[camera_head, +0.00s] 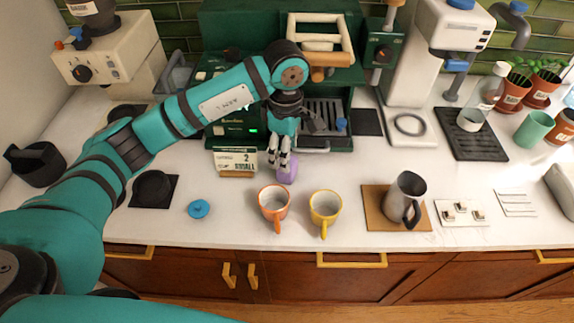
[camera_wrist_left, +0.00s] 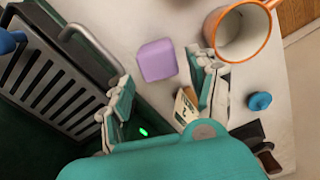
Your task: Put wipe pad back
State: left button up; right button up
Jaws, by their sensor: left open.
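The wipe pad is most likely the lilac rounded block (camera_head: 289,172) on the white counter, just in front of the green coffee machine. It also shows whole in the left wrist view (camera_wrist_left: 157,60). My left gripper (camera_head: 279,162) points down over the counter, its fingers open and empty. In the head view its fingertips overlap the pad's left and back side. In the left wrist view the pad lies beyond and between the two spread fingers, with no grip on it. My right gripper is not in view.
An orange cup (camera_head: 274,206) and a yellow cup (camera_head: 325,210) stand in front of the pad. A small sign (camera_head: 235,163) stands to its left. A steel pitcher (camera_head: 405,198) is to the right. The green machine (camera_head: 232,130) stands behind. Counter between cups and pitcher is clear.

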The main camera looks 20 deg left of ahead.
pick_arm(q)
notch_tip(320, 180, down, 4)
jog(key=shift+w+d+r+p, duration=0.1)
jog(key=shift+r+p, duration=0.05)
jog(key=shift+p, duration=0.7)
jog(key=shift+f, duration=0.45)
jog(key=c, duration=0.9)
